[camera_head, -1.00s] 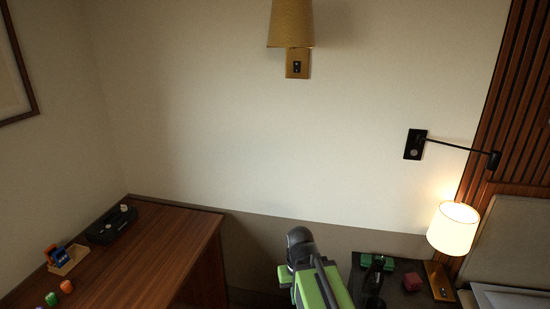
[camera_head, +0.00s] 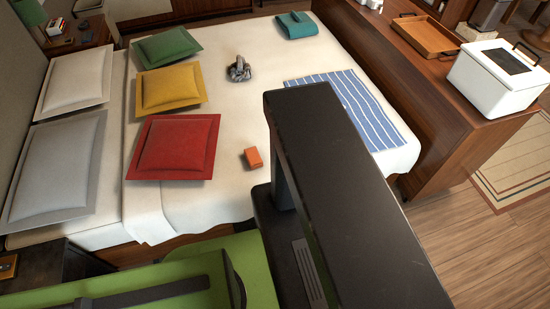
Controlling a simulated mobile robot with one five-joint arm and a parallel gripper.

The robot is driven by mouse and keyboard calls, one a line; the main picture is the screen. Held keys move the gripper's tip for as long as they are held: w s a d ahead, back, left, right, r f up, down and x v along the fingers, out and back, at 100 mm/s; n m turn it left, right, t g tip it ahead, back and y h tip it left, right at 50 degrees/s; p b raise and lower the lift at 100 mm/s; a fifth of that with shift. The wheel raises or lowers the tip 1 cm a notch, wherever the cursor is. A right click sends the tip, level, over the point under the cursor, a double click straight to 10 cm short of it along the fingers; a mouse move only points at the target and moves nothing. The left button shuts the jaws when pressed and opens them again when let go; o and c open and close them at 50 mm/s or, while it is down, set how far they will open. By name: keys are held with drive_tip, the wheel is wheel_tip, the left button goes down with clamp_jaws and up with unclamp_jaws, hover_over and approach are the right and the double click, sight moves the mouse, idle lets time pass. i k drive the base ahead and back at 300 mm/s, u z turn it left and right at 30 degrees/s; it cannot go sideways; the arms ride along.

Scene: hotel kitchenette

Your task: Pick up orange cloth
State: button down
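A small orange block-like item (camera_head: 253,158) lies on the white bed, right of the red pillow and just left of my dark body part. It is the only orange item I see on the bed, and it is too small to tell whether it is a folded cloth. My gripper is not in view. Green and black parts of my own body fill the bottom and centre of the view and hide part of the bed.
The bed (camera_head: 215,105) holds red (camera_head: 175,147), yellow (camera_head: 170,87) and green (camera_head: 166,46) pillows, a grey object (camera_head: 239,70), a folded teal cloth (camera_head: 296,25) and a blue striped cloth (camera_head: 362,112). A wooden cabinet with a white box (camera_head: 495,78) and orange-brown tray (camera_head: 424,37) stands right. Wooden floor is clear at lower right.

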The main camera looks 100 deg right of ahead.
sight(253, 156)
drive_tip(key=z, duration=0.85)
drive_tip(key=k, duration=0.15)
drive_tip(key=z, duration=2.65)
drive_tip(key=k, duration=0.9)
drive_tip(key=u, duration=0.2)
drive_tip(key=i, duration=0.9)
drive_tip(key=z, duration=0.1)
